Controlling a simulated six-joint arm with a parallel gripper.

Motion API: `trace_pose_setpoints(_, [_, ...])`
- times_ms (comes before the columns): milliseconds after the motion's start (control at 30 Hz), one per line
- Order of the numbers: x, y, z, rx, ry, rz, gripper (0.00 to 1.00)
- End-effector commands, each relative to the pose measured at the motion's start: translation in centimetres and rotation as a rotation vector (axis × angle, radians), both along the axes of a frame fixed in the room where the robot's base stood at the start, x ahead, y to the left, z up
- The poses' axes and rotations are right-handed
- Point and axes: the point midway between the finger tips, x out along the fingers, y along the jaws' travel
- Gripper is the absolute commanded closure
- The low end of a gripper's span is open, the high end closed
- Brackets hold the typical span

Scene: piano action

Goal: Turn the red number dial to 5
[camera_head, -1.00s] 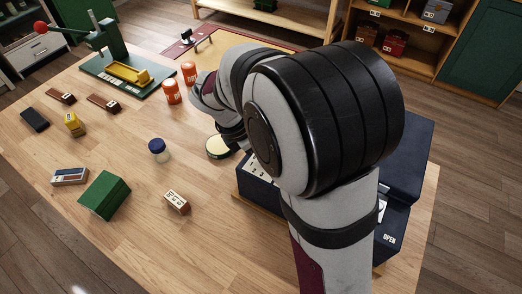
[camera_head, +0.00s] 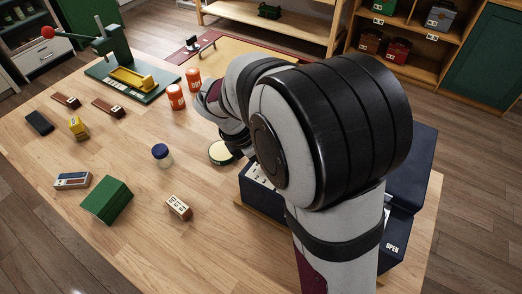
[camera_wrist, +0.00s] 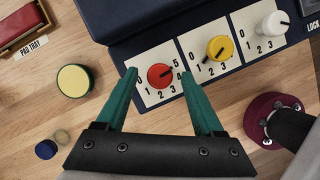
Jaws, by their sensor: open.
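The red dial (camera_wrist: 157,78) sits on a white number card (camera_wrist: 150,97) on the dark blue box in the wrist view. Its black pointer mark aims to the right and slightly up, toward the 4 and 5 side; the exact number is unclear. My gripper (camera_wrist: 159,75) is open, with one green finger on each side of the red dial. I cannot tell whether the fingers touch it. In the head view my arm hides the dial and fingertips; only part of the white dial panel (camera_head: 257,174) shows.
A yellow dial (camera_wrist: 220,49) and a white dial (camera_wrist: 274,25) stand right of the red one. A round green-rimmed tin (camera_wrist: 74,81) and a blue-lidded jar (camera_wrist: 46,149) lie left. A burgundy round object (camera_wrist: 262,120) is at lower right. The box lid stands open.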

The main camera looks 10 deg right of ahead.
Motion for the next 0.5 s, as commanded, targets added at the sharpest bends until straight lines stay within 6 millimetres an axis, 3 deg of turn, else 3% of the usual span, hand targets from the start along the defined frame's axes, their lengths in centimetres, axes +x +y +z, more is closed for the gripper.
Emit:
trace_pose_setpoints(167, [-0.2,1.0,2.5,0.002,-0.007,0.002,0.31])
trace_pose_setpoints(500, [-1.3,4.9,12.0,0.003,-0.006,0.004,0.31])
